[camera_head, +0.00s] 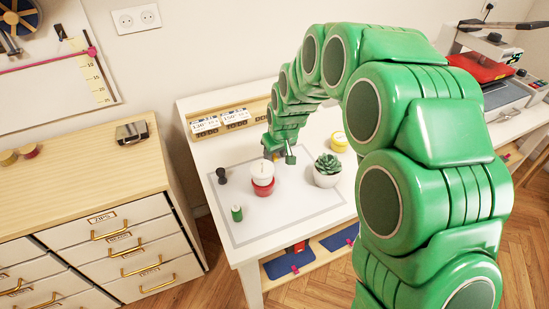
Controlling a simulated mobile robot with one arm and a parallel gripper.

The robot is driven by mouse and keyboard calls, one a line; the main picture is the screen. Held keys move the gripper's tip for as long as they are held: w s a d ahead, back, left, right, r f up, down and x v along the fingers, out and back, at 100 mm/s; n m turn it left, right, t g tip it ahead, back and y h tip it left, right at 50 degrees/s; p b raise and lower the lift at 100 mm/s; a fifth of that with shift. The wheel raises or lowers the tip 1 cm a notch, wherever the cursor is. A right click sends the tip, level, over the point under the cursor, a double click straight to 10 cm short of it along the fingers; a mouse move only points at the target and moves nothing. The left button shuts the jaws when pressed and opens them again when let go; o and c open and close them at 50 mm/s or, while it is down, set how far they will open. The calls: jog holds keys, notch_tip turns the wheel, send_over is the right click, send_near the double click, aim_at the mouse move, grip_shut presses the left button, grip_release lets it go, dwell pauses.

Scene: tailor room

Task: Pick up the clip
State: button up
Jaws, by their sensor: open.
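A dark metallic object (131,132) that looks like a clip lies on top of the wooden drawer cabinet at the left. It is small, so its details are hard to make out. My gripper (280,156) is low over the white table, well to the right of the cabinet and apart from the clip. Its two fingers point down and are spread open, just behind the red and white pots. I cannot make out anything held between them.
Spools (28,151) lie on the cabinet (75,167), left of the clip.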

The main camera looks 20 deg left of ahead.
grip_shut()
dwell(0.5)
jog(key=shift+r, duration=0.6)
jog(key=s+d+r, duration=0.7)
jog(key=s+r, duration=0.4)
jog(key=shift+s+d+r, duration=0.35)
jog(key=shift+d+r, duration=0.05)
